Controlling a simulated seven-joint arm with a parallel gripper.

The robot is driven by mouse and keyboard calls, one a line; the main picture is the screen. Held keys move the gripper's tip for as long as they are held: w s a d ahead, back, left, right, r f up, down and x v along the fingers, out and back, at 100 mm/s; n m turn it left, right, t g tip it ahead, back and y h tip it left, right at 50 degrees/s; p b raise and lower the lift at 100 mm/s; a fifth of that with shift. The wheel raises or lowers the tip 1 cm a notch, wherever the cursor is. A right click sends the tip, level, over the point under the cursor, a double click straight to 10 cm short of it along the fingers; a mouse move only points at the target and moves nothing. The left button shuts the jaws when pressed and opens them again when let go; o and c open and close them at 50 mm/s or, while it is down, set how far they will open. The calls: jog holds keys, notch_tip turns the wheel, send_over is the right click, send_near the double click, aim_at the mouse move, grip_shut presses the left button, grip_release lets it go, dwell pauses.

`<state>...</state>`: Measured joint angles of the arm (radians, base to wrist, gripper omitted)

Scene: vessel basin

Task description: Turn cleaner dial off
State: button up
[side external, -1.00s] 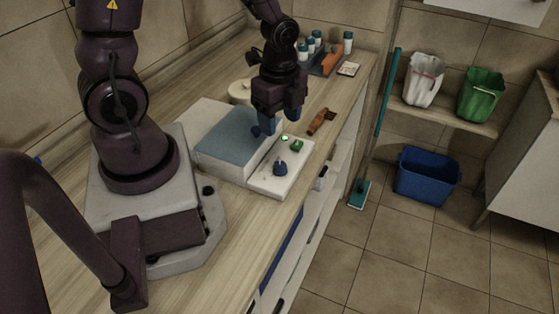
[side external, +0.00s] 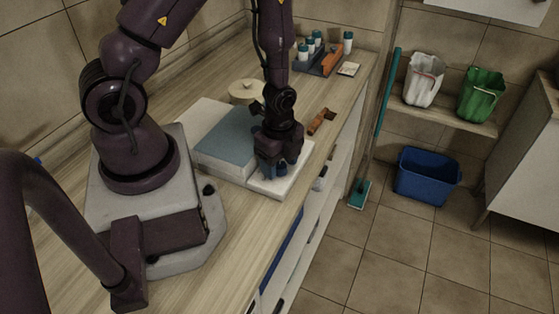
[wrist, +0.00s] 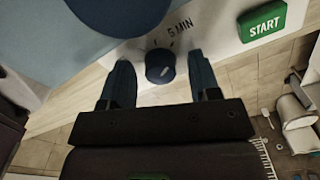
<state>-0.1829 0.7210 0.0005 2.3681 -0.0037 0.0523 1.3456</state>
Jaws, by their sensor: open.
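The cleaner is a white box with a blue-grey lid (side external: 225,138) and a white control panel (side external: 270,187) at its right. In the wrist view the dark blue dial (wrist: 160,67) sits on the panel below the "5 MIN" mark, with a pale pointer line on it. A green START button (wrist: 263,21) is to its upper right. My gripper (side external: 276,172) is low over the panel. Its open blue fingers (wrist: 160,85) stand left and right of the dial, with gaps visible. In the side external view the gripper hides the START button and part of the dial.
A round beige lid (side external: 245,91) stands behind the cleaner. An orange-brown tool (side external: 322,121) lies beyond the panel on the counter. A rack with several capped bottles (side external: 318,58) is at the back. The counter's right edge is close to the panel.

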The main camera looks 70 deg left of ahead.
jog(key=c, duration=0.9)
jog(key=shift+c, duration=0.2)
